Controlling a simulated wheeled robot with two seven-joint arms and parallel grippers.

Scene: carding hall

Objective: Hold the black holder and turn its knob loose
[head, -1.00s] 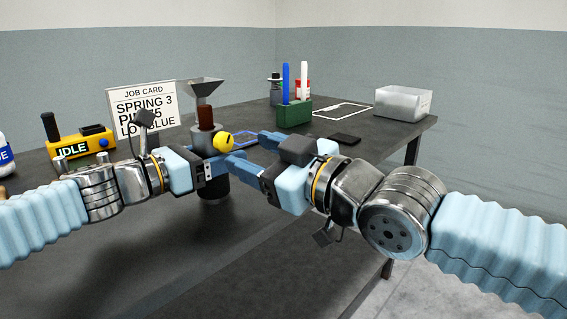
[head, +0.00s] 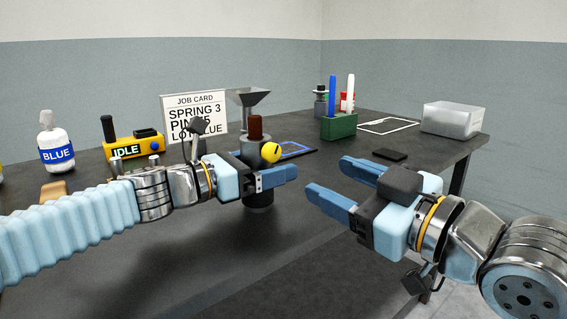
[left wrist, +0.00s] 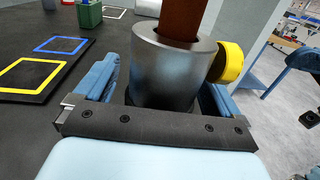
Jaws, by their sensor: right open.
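The black holder (head: 257,150) stands upright on the dark table, a dark grey cylinder with a brown piece (head: 255,126) upright in its top. Its yellow knob (head: 271,152) sticks out at the right side and also shows in the left wrist view (left wrist: 231,62). My left gripper (head: 285,176) has its fingers on either side of the holder, below the knob, and looks shut on it; the far finger is mostly hidden in the head view. The left wrist view shows the holder (left wrist: 165,75) between both fingers. My right gripper (head: 325,182) is open and empty, right of the knob and apart from it.
The job card (head: 195,117), yellow IDLE box (head: 134,145) and BLUE bottle (head: 56,145) are at left. A green block with pens (head: 339,126), a black pad (head: 390,154) and a grey bin (head: 450,119) are at right.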

